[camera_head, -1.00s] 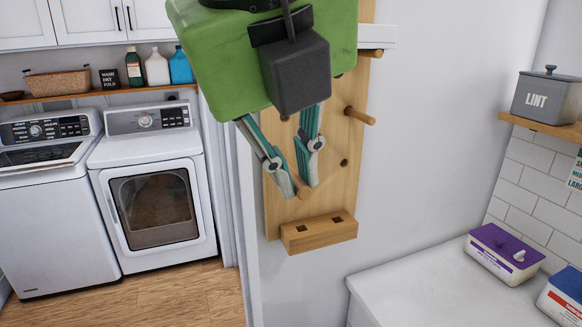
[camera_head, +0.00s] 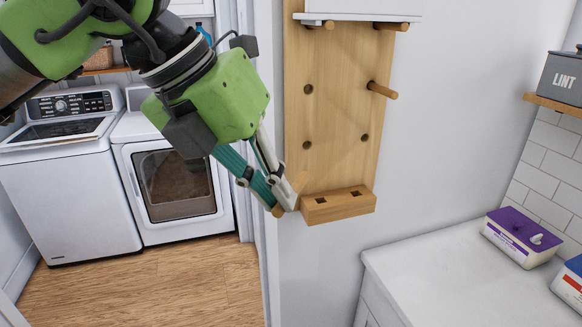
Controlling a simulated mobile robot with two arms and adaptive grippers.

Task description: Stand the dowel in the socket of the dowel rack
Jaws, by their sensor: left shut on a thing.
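The dowel rack (camera_head: 338,110) is a light wooden board on the wall. It has round holes, several pegs sticking out, and a ledge block (camera_head: 338,207) at its foot with two dark square sockets (camera_head: 321,200). My left gripper (camera_head: 284,206) comes in from the left, pointing down and to the right, beside the lower left edge of the rack. It is shut on the dowel (camera_head: 277,211), of which only a short wooden end shows at the fingertips; the fingers hide the rest. The dowel is left of the ledge block, apart from its sockets. My right gripper is not in view.
A peg (camera_head: 382,90) juts from the board's right side, with a white shelf (camera_head: 358,17) across its top. A white counter (camera_head: 440,255) with a purple-lidded tub (camera_head: 521,237) is at lower right. A washer (camera_head: 70,190) and dryer (camera_head: 178,185) stand at left.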

